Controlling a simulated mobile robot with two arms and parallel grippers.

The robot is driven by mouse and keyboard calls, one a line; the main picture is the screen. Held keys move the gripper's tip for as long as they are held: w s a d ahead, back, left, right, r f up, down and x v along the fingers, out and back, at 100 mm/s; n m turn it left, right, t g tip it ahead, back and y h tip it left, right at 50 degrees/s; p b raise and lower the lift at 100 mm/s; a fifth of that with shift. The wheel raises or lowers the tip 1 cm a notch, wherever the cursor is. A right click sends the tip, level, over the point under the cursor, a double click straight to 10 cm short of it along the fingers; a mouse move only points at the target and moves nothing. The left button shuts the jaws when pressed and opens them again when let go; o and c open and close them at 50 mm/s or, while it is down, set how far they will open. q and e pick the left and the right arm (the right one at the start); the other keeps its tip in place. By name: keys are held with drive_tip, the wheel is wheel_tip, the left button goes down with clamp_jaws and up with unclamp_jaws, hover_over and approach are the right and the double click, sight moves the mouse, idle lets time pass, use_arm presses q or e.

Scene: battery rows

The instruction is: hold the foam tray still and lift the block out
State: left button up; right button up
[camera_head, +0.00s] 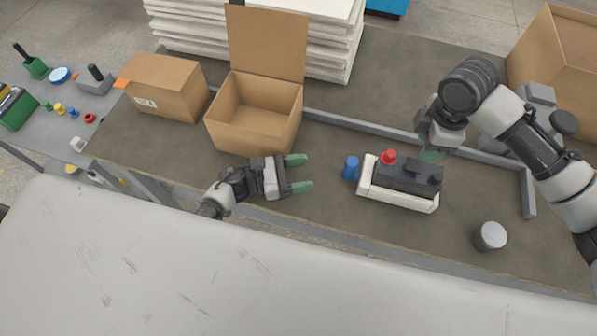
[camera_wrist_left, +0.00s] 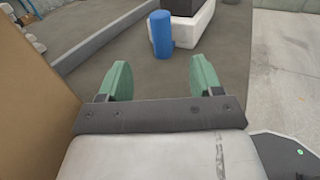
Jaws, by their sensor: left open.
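The white foam tray (camera_head: 398,201) lies on the dark mat right of centre. The dark block (camera_head: 408,175) sits in it, with a red knob (camera_head: 388,157) at its left end. In the left wrist view the tray (camera_wrist_left: 200,30) and part of the block (camera_wrist_left: 182,7) show at the top, cut off by the frame. My left gripper (camera_head: 305,173) is open and empty, left of the tray and apart from it. Its two green fingers (camera_wrist_left: 162,78) point toward the tray. My right gripper (camera_head: 432,154) is just behind the tray's right part; its fingers are mostly hidden by its wrist.
A blue cylinder (camera_head: 351,168) stands between my left gripper and the tray. It also shows in the left wrist view (camera_wrist_left: 160,34). A grey cylinder (camera_head: 489,236) stands front right. An open cardboard box (camera_head: 256,137) is behind my left gripper. A grey rail (camera_head: 375,129) runs behind the tray.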

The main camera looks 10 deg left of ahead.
sight(343, 176)
use_arm(q)
drive_tip(key=x, duration=1.1)
drive_tip(key=shift+d, duration=0.2)
drive_tip(key=shift+c, duration=0.5)
drive_tip(key=c, duration=0.9)
drive_tip(key=shift+c, duration=0.2)
